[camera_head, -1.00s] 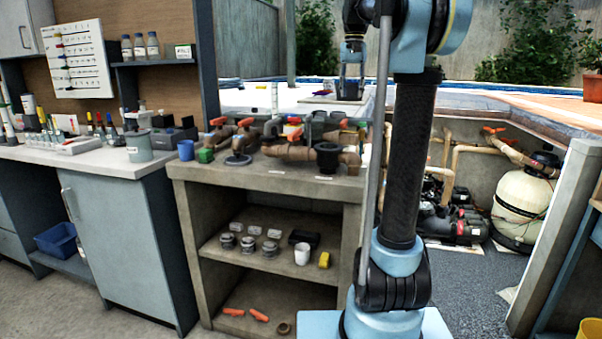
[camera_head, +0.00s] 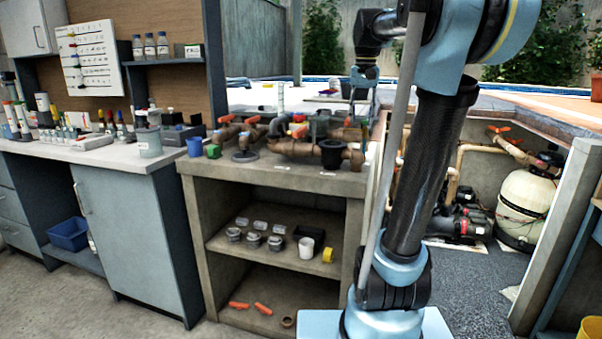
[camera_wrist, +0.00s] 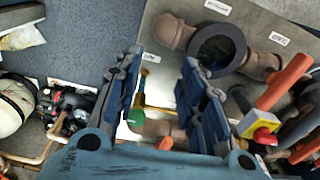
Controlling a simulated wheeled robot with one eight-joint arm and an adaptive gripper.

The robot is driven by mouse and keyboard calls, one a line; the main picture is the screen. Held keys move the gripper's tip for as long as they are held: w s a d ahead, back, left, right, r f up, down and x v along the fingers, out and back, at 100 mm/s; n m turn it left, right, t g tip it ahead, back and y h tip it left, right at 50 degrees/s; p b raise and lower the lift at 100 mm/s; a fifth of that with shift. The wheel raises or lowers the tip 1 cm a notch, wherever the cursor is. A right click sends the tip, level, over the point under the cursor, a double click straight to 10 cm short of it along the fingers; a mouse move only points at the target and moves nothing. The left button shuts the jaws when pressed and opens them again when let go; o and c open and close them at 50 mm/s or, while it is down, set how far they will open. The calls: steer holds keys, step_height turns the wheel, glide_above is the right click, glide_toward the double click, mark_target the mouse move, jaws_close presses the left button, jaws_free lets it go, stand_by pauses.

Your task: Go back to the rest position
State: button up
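My gripper (camera_wrist: 165,65) is open in the wrist view. Its two dark fingers stand apart with nothing held between them. Below them lie the grey bench top and part of the pipework, including a green fitting (camera_wrist: 136,117). In the head view my gripper (camera_head: 357,106) hangs above the right end of the concrete bench (camera_head: 275,186), behind my arm link; its fingers are small there. A brown pipe piece with a black ring (camera_head: 333,153) lies on the bench near it. The ring also shows in the wrist view (camera_wrist: 241,45), just beyond the fingertips.
Pipes and valves with orange handles (camera_head: 297,131) crowd the bench top. A cluttered counter (camera_head: 95,150) stands at left. A pump (camera_head: 462,225) and a cream filter tank (camera_head: 527,203) stand at right. Grey floor (camera_head: 475,282) is open before them.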

steer(key=s+f+n, duration=0.1)
steer(key=s+f, duration=1.1)
steer(key=f, duration=0.4)
steer(key=s+f+n+t, duration=0.1)
steer(key=s+f, duration=1.2)
steer(key=f, duration=0.3)
steer(key=shift+s+a+f+n+t, duration=0.25)
steer(key=shift+s+n+t, duration=0.05)
steer(key=shift+n, duration=0.1)
steer(key=shift+w+f, duration=0.2)
steer(key=shift+w, duration=0.25)
steer(key=shift+c, duration=0.4)
